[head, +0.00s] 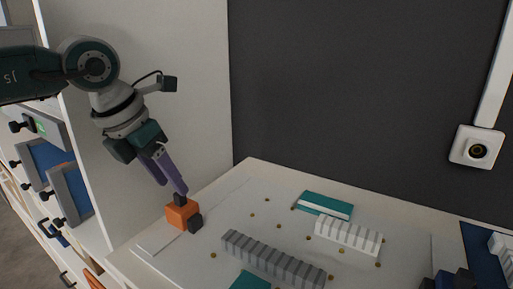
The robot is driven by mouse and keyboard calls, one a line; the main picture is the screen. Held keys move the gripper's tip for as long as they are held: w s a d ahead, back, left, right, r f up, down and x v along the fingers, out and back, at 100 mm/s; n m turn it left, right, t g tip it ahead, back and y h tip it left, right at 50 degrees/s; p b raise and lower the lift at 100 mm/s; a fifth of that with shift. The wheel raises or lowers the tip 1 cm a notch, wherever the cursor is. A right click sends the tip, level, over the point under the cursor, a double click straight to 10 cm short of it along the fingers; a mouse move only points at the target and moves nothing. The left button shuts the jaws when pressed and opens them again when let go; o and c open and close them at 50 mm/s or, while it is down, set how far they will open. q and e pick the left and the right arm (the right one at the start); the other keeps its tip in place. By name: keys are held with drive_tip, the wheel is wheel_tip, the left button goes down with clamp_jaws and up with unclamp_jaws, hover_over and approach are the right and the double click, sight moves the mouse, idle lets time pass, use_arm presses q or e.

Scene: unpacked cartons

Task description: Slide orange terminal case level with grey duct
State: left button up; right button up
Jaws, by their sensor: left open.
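The orange terminal case (177,216) is a small block on the pale board at its left side. My left gripper (187,208) points down at it, with purple fingers and dark tips. One tip is over the case's top and the other is at its right side. The gripper is open; whether the tips touch the case is hard to tell. The grey duct (273,260) is a long slotted strip lying to the right of the case and nearer the front. My right gripper is not in view.
A white slotted duct (348,238) and a teal-and-white block (325,204) lie on the board (232,215) farther right. Another teal piece (250,281) is in front of the grey duct. A white wall panel stands behind my left arm. Board between case and grey duct looks clear.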

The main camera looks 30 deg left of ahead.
use_arm(q)
drive_tip(key=v, duration=0.6)
drive_tip(key=shift+r, duration=0.1)
